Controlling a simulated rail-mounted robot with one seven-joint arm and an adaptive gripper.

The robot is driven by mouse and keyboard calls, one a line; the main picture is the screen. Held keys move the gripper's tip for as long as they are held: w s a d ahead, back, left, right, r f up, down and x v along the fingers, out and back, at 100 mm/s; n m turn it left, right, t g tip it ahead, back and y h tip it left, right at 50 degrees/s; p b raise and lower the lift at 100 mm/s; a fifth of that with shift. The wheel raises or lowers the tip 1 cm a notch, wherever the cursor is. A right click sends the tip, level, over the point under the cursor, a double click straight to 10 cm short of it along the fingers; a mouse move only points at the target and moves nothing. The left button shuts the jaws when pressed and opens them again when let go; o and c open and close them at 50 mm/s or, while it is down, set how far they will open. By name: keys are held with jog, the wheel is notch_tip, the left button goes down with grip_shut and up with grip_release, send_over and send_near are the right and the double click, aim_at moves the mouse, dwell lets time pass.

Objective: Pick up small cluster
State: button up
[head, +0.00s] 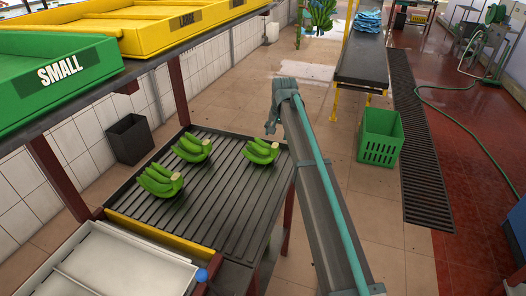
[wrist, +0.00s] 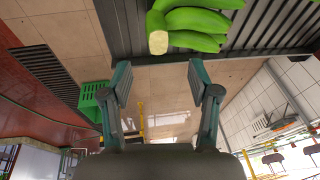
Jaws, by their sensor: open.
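Three green banana clusters lie apart on a slatted dark table in the head view: one at the back left (head: 192,148), one at the right (head: 262,152) and one at the front left (head: 160,181). They look similar in size there; I cannot tell which is smallest. My gripper (wrist: 160,88) is open and empty in the wrist view. One cluster (wrist: 197,24) with a pale cut stem end shows beyond its fingertips, at the top edge and partly cut off. In the head view, my arm's end is just above and right of the right cluster.
The slatted table (head: 228,212) has bare room around the clusters. A green tray marked SMALL (head: 50,85) and a yellow tray marked LARGE (head: 165,28) sit on a raised rack at left. A green crate (head: 380,137) and a dark bin (head: 130,139) stand on the floor.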

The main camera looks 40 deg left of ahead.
aim_at(275, 145)
jog(key=shift+p+x, duration=1.3)
jog(key=shift+x, duration=2.45)
jog(key=shift+w+d, duration=0.1)
grip_shut()
